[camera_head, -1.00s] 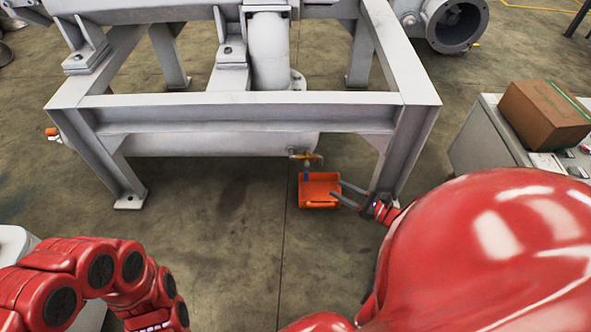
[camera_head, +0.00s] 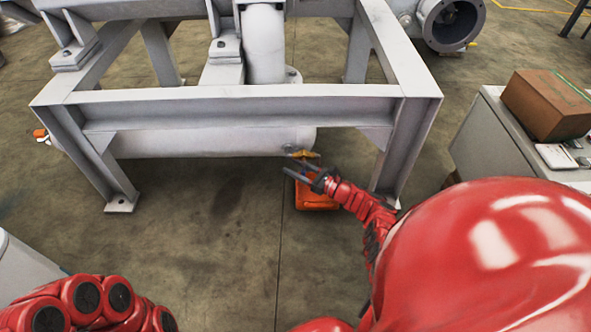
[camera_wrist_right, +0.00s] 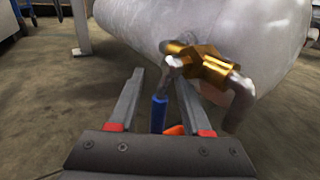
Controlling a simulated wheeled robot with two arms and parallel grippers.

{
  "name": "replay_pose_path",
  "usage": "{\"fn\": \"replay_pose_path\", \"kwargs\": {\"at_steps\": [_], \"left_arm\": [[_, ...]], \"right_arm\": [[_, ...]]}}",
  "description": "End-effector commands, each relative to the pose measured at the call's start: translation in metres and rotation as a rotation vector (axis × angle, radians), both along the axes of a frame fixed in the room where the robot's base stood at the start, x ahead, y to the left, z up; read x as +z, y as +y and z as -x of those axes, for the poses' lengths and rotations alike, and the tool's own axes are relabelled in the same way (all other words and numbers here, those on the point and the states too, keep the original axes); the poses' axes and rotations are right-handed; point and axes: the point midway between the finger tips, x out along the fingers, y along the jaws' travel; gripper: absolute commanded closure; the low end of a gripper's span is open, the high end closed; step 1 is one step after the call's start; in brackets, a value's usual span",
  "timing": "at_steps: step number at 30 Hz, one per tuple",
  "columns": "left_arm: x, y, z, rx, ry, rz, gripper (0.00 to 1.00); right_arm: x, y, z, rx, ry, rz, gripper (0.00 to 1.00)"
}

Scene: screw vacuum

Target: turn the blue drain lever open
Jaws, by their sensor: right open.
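The blue drain lever (camera_wrist_right: 158,114) hangs down from a brass valve (camera_wrist_right: 206,66) on the end of the white cylindrical tank in the right wrist view. The brass valve also shows in the head view (camera_head: 304,154). My right gripper (camera_wrist_right: 160,88) is open, and the lever appears between its two fingers in the wrist view; I cannot tell whether either finger touches it. In the head view the right gripper (camera_head: 284,170) reaches in from the right, just below the valve, and hides the lever. My left arm shows at the lower left, but its gripper is out of view.
An orange bin (camera_head: 314,199) sits on the floor beneath the valve, partly hidden by my right gripper. A grey steel frame (camera_head: 240,108) surrounds the white tank (camera_head: 215,142). A cardboard box (camera_head: 548,104) rests on a cabinet at right. The floor in front is clear.

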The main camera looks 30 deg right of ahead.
Motion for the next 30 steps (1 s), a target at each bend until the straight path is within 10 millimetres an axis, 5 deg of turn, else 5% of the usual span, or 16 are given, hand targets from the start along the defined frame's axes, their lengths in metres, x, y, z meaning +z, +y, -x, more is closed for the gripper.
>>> {"fn": "replay_pose_path", "kwargs": {"at_steps": [5,13,30], "left_arm": [[0.0003,0.0,0.0,0.0,-0.001,0.0,0.5],[0.0001,0.0001,0.0,-0.001,-0.001,0.0,0.5],[0.0,0.0,0.0001,-0.001,-0.001,0.0,0.5]], "right_arm": [[0.0002,0.0,0.0001,0.0,0.0,0.0,0.52],[0.0001,-0.0003,0.0003,0.0,0.0,0.0,1.0],[0.0,-0.0007,0.0004,-0.001,0.001,0.0,1.0]]}}
